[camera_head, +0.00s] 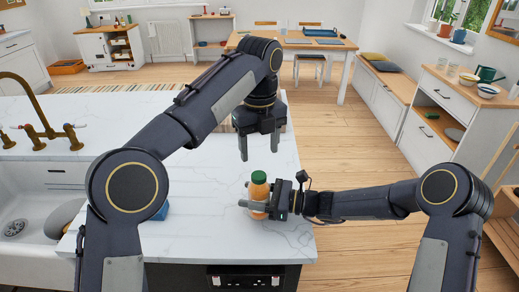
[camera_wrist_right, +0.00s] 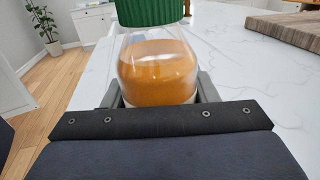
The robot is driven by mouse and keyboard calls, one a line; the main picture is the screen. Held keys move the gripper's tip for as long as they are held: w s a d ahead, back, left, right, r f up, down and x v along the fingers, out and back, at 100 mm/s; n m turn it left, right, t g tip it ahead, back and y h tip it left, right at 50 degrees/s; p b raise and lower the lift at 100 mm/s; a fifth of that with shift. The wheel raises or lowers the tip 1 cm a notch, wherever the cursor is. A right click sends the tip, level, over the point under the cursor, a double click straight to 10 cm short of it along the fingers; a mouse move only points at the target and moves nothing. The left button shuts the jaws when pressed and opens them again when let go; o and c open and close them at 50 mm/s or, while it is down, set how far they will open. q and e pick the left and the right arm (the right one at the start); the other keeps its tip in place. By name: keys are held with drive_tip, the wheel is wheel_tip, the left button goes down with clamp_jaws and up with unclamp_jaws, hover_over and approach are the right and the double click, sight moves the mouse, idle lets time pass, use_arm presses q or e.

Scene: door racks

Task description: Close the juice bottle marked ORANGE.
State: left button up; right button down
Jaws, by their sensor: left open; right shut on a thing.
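The juice bottle (camera_head: 258,191) holds orange juice and stands upright near the right edge of the white marble counter. A green cap (camera_head: 259,177) is at its top; I cannot tell how tightly it sits. No ORANGE marking is readable. My right gripper (camera_head: 254,208) is shut around the bottle's lower body from the right. In the right wrist view the clear bottle (camera_wrist_right: 157,72) sits between the fingers, with the ribbed green cap (camera_wrist_right: 150,10) cut off by the frame top. My left gripper (camera_head: 259,160) is open and empty, pointing down above the cap, apart from it.
A wooden board (camera_wrist_right: 288,28) lies on the counter, partly behind my left gripper in the head view. A blue object (camera_head: 161,212) lies by my left arm. The sink (camera_head: 30,190) and brass faucet (camera_head: 42,125) are at left. Bare marble (camera_head: 205,215) surrounds the bottle.

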drive_tip(key=shift+c, duration=2.4)
unclamp_jaws()
use_arm(q)
drive_tip(key=shift+f+b, duration=0.75)
use_arm(e)
drive_tip(key=v, duration=0.8)
